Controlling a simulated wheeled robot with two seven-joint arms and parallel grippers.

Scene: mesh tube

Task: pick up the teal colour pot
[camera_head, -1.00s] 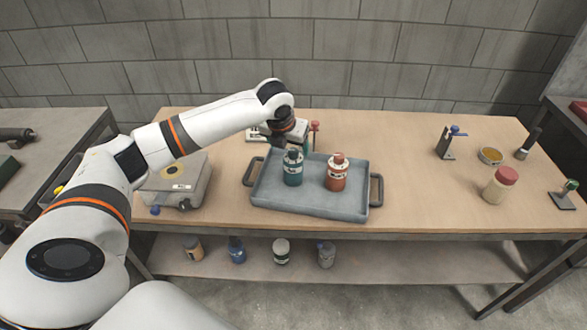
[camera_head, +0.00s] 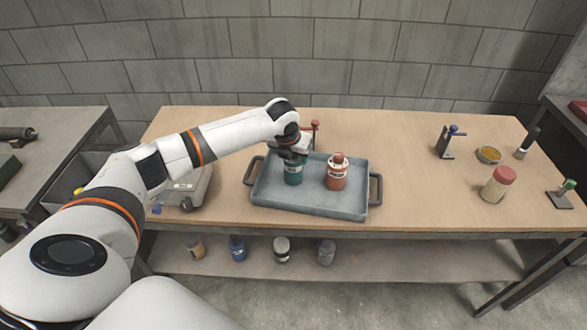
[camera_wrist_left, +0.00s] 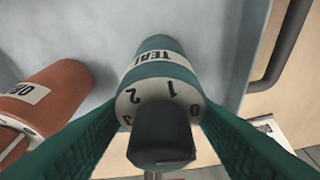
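The teal colour pot (camera_head: 293,175) stands upright in the grey tray (camera_head: 310,204). My left gripper (camera_head: 292,156) is over it and hides its top in the head view. In the left wrist view the pot (camera_wrist_left: 160,62) shows its teal label and a numbered ring below a dark cap. The fingers of my left gripper (camera_wrist_left: 160,112) are spread, one on each side of the pot's top. I cannot tell whether they touch it. My right gripper is in neither view.
An orange pot (camera_head: 336,176) stands to the right in the same tray, also visible in the left wrist view (camera_wrist_left: 52,98). A scale (camera_head: 186,188) is left of the tray. A red-lidded jar (camera_head: 498,184) stands far right. The table between tray and jar is clear.

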